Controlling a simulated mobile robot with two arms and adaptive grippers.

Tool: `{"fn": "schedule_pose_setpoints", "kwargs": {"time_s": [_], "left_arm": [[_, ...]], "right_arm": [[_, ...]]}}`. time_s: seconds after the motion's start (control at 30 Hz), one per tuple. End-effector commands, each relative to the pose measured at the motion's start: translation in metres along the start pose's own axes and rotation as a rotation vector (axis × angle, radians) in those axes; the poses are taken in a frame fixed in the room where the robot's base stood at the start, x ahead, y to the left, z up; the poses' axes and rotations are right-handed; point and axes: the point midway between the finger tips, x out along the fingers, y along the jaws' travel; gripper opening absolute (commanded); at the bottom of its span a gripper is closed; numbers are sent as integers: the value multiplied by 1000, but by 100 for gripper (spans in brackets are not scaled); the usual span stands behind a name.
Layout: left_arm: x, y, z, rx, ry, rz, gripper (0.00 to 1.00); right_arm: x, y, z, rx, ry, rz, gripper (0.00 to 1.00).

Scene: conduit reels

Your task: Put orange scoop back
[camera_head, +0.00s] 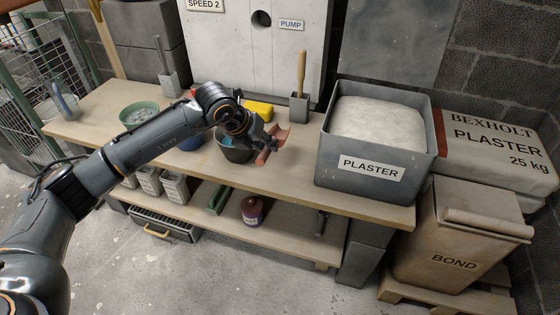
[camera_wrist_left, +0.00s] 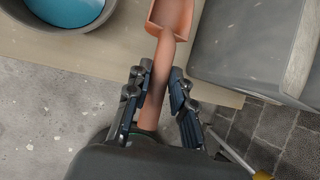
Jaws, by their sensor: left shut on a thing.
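The orange scoop (camera_wrist_left: 171,20) shows in the left wrist view with its handle running down between the fingers of my left gripper (camera_wrist_left: 162,88). The gripper is shut on the handle. In the head view the scoop (camera_head: 278,136) is held above the bench's front part, just right of a dark bucket (camera_head: 235,152). My left gripper (camera_head: 264,142) there partly hides it. The plaster bin (camera_head: 358,168), a grey box filled with white powder and labelled PLASTER, stands to the right of the scoop. My right gripper is not in view.
The wooden bench (camera_head: 300,187) has a lower shelf with a dark red can (camera_head: 252,210). A grey holder (camera_head: 299,107) with a wooden-handled tool stands behind the scoop. A yellow sponge-like block (camera_head: 258,110) and a green bowl (camera_head: 139,113) lie further left. A BOND bin (camera_head: 455,235) stands at the right.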

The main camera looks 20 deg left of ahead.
Motion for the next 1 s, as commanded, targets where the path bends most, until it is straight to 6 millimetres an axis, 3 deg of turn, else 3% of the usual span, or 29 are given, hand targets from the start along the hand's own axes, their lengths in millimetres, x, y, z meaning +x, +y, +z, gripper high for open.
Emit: {"fn": "schedule_pose_setpoints", "kwargs": {"time_s": [0.1, 0.23, 0.5, 0.7, 0.9, 0.93, 1.0], "left_arm": [[33, -3, -1, 0, 3, 0, 0], [55, -6, 1, 0, 1, 0, 0], [76, -8, 1, 2, 2, 0, 0], [98, 1, -12, 1, 2, 1, 0], [99, 2, -14, 1, 4, 2, 0], [99, 2, -14, 1, 5, 2, 28], [99, 2, -14, 1, 5, 2, 43]], "right_arm": [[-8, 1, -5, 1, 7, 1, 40], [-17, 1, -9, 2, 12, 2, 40], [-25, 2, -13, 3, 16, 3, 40], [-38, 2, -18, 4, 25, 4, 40], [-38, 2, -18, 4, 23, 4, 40], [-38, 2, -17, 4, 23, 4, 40], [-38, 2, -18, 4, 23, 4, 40]]}}
